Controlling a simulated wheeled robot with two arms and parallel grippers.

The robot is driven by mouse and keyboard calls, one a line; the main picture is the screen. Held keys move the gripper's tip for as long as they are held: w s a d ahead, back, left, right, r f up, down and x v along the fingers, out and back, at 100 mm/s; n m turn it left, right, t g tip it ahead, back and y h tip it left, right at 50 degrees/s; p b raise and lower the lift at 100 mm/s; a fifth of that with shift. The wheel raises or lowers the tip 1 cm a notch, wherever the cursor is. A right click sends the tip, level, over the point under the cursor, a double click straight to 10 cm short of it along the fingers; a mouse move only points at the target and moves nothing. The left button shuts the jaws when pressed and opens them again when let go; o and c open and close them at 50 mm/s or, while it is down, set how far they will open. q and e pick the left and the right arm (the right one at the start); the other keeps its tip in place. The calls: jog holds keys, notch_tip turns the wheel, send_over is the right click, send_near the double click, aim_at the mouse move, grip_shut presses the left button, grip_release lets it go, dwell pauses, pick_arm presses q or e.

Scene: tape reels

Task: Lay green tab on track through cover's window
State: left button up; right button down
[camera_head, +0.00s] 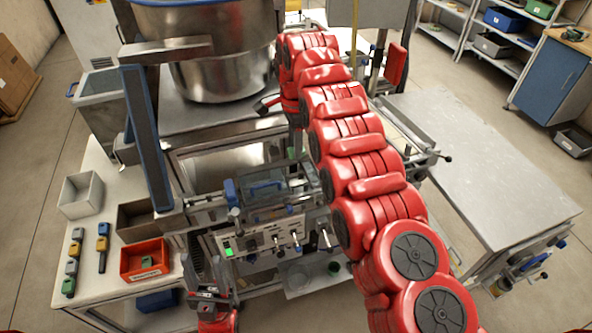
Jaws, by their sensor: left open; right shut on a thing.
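My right arm arches from the lower right to the back of the machine, and its gripper (295,143) points down there, partly hidden by the arm. It is shut on a small piece; a bit of green (292,153) shows at its tips, apparently the green tab. A clear cover (272,200) with a blue-grey frame lies over the middle of the machine, in front of that gripper. Its window and the track under it cannot be made out clearly. My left gripper (209,283) is open and empty at the lower left, before the machine's front.
An orange bin (133,273) holding a green piece stands on the left table, near loose yellow, blue and green tabs (102,244). A control panel (255,238) faces the front. A steel vessel (218,75) stands behind. The right-hand grey table (480,165) is bare.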

aim_at(295, 183)
jog(key=f+b, duration=0.1)
jog(key=f, duration=0.1)
jog(key=f+b, duration=0.2)
jog(key=shift+s, duration=0.4)
jog(key=shift+d+f+b, duration=0.1)
jog(key=shift+f+b, duration=0.2)
jog(key=shift+b, duration=0.1)
jog(key=shift+w+f+p, duration=0.1)
jog(key=shift+f+p, duration=0.05)
jog(key=shift+p, duration=0.15)
jog(key=shift+w+f, duration=0.15)
jog(key=shift+f, duration=0.55)
jog(key=shift+f+p, duration=0.3)
jog(key=shift+p, duration=0.1)
jog(key=shift+s+f+p, duration=0.25)
jog(key=shift+f+p, duration=0.2)
jog(key=shift+f, duration=0.45)
jog(key=shift+w+f, duration=0.1)
jog(key=shift+f, duration=0.1)
